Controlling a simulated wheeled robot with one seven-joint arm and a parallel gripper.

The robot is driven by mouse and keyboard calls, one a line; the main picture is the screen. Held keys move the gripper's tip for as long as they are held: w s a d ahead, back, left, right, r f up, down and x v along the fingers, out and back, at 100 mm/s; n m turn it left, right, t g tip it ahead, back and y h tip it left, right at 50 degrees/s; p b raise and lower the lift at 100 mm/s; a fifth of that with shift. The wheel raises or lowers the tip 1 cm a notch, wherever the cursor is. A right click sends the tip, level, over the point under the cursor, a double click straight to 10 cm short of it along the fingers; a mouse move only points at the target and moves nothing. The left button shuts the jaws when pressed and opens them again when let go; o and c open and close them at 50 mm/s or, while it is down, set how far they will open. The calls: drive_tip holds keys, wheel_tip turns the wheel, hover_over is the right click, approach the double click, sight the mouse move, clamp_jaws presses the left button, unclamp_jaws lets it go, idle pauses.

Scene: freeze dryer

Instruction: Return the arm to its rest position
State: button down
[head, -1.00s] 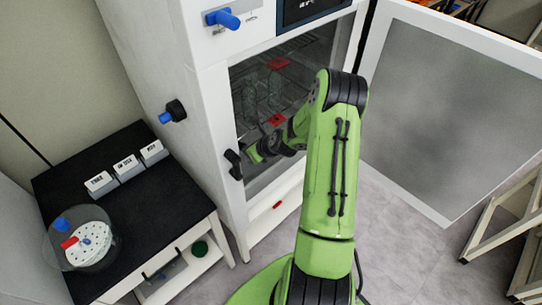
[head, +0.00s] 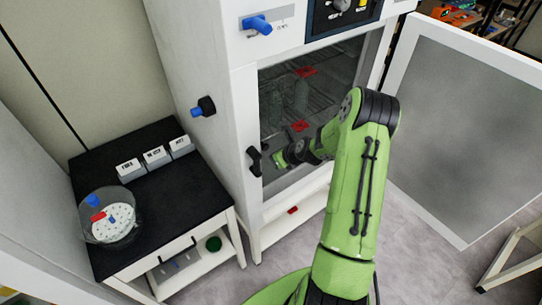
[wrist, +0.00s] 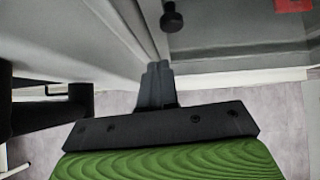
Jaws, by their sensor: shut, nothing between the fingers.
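My green arm reaches from the bottom of the head view toward the front of the white freeze dryer (head: 240,120). My gripper (head: 280,158) is small and partly hard to make out there, in front of the lower chamber opening and close to the black handle (head: 254,161) on the front frame. In the wrist view my gripper (wrist: 156,72) has its dark fingers together, with nothing held. They point toward a pale panel edge. I cannot tell whether they touch it. A dark knob (wrist: 172,20) shows above them.
The dryer's large door (head: 455,130) stands open at right. Red items (head: 300,126) and glassware show in the chamber. At left, a black-topped table (head: 150,205) holds a round clear container (head: 84,222) and labelled boxes (head: 155,157). Grey floor is free at lower right.

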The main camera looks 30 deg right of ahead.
drive_tip(key=a+v, duration=0.1)
drive_tip(key=v, duration=0.8)
drive_tip(key=s+a+r+n+g+b, duration=0.25)
drive_tip(key=s+a+r+n, duration=0.35)
drive_tip(key=a+r+n, duration=0.8)
drive_tip(key=s+a+r+n, duration=0.1)
drive_tip(key=s+n, duration=0.8)
drive_tip(key=n, duration=0.1)
drive_tip(key=s+a+r+n+h+b, duration=0.1)
drive_tip(key=s+a+r+n, duration=0.1)
drive_tip(key=s+n, duration=0.7)
drive_tip(key=shift+a+n, duration=0.2)
drive_tip(key=shift+n, duration=0.3)
drive_tip(key=shift+s, duration=0.1)
